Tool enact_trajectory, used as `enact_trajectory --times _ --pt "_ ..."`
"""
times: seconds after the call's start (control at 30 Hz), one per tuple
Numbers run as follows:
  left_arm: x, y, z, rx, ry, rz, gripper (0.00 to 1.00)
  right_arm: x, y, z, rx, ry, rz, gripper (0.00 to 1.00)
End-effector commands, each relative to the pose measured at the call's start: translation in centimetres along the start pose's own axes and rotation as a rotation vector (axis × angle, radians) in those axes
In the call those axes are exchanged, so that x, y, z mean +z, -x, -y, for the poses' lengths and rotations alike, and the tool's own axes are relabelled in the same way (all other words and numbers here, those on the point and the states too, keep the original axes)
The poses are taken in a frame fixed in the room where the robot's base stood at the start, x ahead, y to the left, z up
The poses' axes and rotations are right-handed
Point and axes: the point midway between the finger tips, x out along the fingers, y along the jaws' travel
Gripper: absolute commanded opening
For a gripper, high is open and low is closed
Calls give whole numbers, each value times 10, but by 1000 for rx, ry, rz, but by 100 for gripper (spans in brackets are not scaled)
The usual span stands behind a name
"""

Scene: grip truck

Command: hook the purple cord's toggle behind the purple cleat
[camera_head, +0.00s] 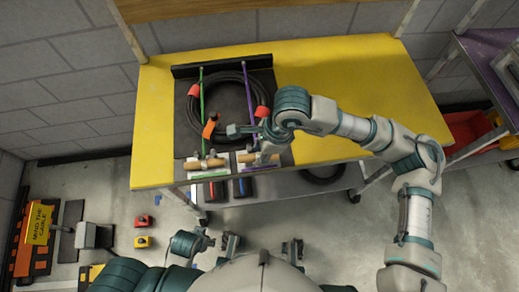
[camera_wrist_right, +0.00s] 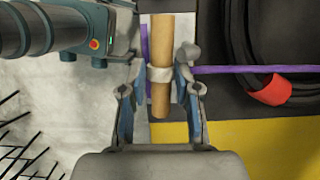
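The purple cord (camera_head: 248,92) runs down the dark panel toward a pale wooden toggle (camera_head: 247,157) near the table's front edge. In the right wrist view the toggle (camera_wrist_right: 160,100) stands lengthwise with a white band at its middle, and the cord (camera_wrist_right: 235,69) leads off to the right. My right gripper (camera_head: 242,145) is open, one finger on each side of the toggle; its fingers (camera_wrist_right: 160,78) also show in the wrist view. A purple strip (camera_wrist_right: 143,42) shows beside the toggle; I cannot tell whether it is the cleat. My left gripper (camera_head: 205,241) is low over the floor, its opening unclear.
A green cord (camera_head: 202,95) with another wooden toggle (camera_head: 204,164) lies to the left. A coiled black cable with red bands (camera_head: 262,112) and an orange band (camera_head: 209,129) lies on the panel. The yellow tabletop (camera_head: 370,80) is clear at right.

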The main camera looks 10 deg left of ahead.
Motion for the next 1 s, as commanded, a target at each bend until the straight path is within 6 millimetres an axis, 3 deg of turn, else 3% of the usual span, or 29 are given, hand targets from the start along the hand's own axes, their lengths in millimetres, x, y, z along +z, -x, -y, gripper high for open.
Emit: enact_trajectory --times 0.03,0.1,1.0 --pt "0 0 0 0 0 0 57 0 0 0 0 -1 -2 48" --pt "0 0 0 0 0 0 57 0 0 0 -1 -1 -2 57" --pt "0 0 0 0 0 0 57 0 7 1 -4 -2 -1 57"
